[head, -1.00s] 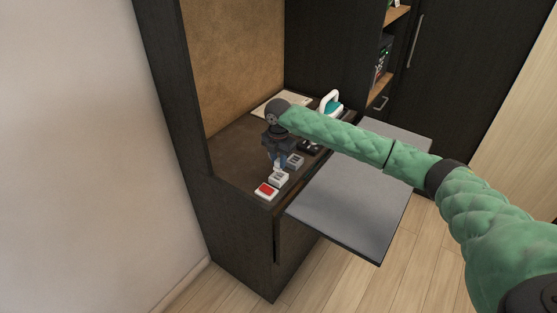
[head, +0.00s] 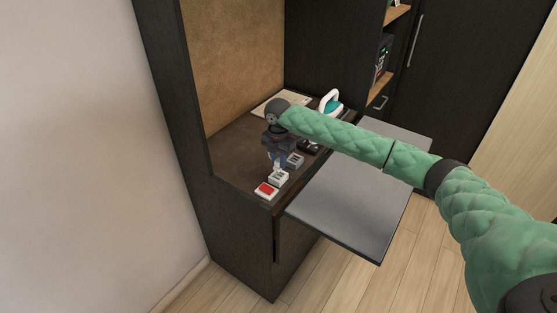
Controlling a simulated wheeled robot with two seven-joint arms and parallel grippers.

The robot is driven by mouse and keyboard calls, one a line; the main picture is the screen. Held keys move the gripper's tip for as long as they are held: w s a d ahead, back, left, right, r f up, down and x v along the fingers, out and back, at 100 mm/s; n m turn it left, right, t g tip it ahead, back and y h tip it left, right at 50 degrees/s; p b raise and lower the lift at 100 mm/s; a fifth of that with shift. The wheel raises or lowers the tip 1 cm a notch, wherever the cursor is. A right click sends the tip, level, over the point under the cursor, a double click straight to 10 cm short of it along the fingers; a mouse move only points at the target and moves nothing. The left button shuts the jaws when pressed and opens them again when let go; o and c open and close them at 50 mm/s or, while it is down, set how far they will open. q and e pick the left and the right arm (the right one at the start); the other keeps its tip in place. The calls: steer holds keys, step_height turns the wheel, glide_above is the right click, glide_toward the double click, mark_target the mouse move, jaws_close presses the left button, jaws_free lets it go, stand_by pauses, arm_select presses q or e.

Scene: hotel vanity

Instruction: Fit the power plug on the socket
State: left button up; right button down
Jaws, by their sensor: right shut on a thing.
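A row of small modules stands near the front edge of the dark vanity top: a white one with a red face (head: 265,190), a white socket-like one (head: 279,178) and a grey one (head: 295,160). My right gripper (head: 277,166) points down just above the white socket-like module. It is shut on a small pale thing, likely the power plug (head: 277,170). The plug is tiny here and partly hidden by the fingers. I cannot tell whether it touches the socket. My left gripper is not in view.
A white and teal iron (head: 331,103) stands at the back, with a pale sheet (head: 277,103) to its left. A dark object (head: 310,147) lies behind my arm. A grey pull-out board (head: 350,205) is clear on the right. A cabinet wall (head: 170,100) borders the left.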

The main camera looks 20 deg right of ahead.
mark_target(278, 166)
steer(key=shift+f, duration=1.6)
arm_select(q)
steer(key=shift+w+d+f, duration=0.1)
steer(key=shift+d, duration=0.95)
arm_select(e)
steer(key=shift+f, duration=0.1)
